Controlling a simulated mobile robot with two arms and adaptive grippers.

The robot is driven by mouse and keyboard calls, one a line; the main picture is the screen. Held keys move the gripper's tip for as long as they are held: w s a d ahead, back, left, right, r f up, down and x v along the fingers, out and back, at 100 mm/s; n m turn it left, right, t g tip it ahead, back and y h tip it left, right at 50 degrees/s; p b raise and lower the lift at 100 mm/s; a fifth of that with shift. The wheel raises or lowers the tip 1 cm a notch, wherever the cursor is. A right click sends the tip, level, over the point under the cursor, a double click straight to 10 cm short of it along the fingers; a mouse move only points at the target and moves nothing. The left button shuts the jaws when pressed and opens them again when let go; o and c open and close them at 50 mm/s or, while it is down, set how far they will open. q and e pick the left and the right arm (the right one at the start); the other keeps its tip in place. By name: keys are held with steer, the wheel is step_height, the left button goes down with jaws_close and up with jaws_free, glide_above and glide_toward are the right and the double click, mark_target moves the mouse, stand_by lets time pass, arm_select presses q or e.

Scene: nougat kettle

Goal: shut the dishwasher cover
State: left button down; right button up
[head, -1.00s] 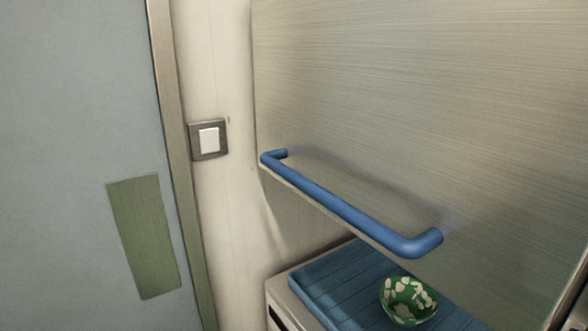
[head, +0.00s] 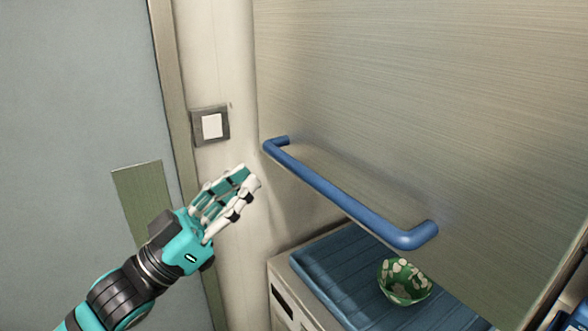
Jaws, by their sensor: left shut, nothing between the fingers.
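The dishwasher cover (head: 430,110) is a large brushed-metal panel, raised above the blue tray. Its blue bar handle (head: 350,205) runs along the lower front edge. My left gripper (head: 247,178) is shut and empty, in front of the wall strip, just left of and a little below the handle's left end in the picture. I see no contact with the handle. My right gripper is not in view.
A blue ribbed tray (head: 330,270) lies on the dishwasher base (head: 283,290) under the cover. A green and white patterned bowl (head: 403,282) stands in it. A light switch (head: 211,125) is on the wall. A grey-blue door (head: 75,100) with a green plate is at the left.

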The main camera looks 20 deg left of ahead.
mark_target(294, 169)
arm_select(q)
steer(key=x, duration=1)
step_height(294, 169, down, 4)
steer(key=shift+f+p, duration=0.25)
steer(key=shift+p, duration=0.2)
steer(key=shift+w+f, duration=0.1)
steer(key=shift+f, duration=0.05)
